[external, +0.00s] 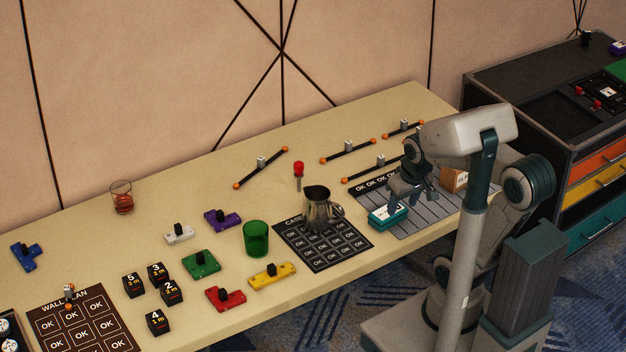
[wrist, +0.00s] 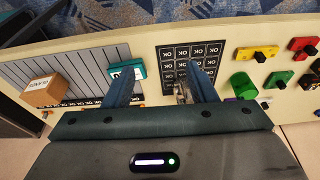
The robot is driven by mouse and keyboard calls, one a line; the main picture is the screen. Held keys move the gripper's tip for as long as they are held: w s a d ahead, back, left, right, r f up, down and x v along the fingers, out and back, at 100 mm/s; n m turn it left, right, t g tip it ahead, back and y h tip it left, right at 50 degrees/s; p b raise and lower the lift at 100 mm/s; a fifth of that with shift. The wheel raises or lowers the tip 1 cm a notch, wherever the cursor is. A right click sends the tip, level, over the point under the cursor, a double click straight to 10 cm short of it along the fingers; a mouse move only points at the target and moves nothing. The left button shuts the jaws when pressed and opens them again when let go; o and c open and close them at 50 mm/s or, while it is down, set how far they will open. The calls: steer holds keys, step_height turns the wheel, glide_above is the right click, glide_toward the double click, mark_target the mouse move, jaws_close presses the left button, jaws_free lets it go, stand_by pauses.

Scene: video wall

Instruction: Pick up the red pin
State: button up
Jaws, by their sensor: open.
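The red pin (external: 298,170) stands upright on the beige table in the external view, behind the metal pitcher, with a red top and a grey lower part. I cannot make it out in the wrist view. My gripper (external: 411,190) is to the right of the pin in the external view, above the table by the teal box. It also shows in the wrist view (wrist: 163,84), with its two fingers spread apart and nothing clearly held between them.
The metal pitcher (external: 318,210) stands on a dark OK mat (external: 345,254), close to the pin. A teal box (external: 388,218) and a brown box (external: 453,179) are near my gripper. Orange-ended bars (external: 347,152) lie behind. A green cup (external: 256,238) stands left of the mat.

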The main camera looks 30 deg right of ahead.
steer(key=w+r+m+b, duration=0.1)
steer(key=w+r, duration=0.1)
steer(key=w, duration=1.2)
steer(key=m+t+h+b, duration=0.1)
steer(key=m+b, duration=0.1)
glide_toward(299, 172)
steer(key=x, duration=0.6)
steer(key=shift+d+f, duration=0.2)
steer(key=shift+f, duration=0.2)
steer(key=shift+w+p+x, duration=0.15)
steer(key=shift+p+x, duration=0.1)
steer(key=shift+x, duration=1.15)
steer(key=shift+w+p+x, duration=0.2)
steer(key=shift+p+x, duration=0.05)
steer(key=shift+x, duration=1.15)
steer(key=shift+d+r, duration=0.1)
steer(key=shift+d, duration=0.05)
steer(key=c, duration=1)
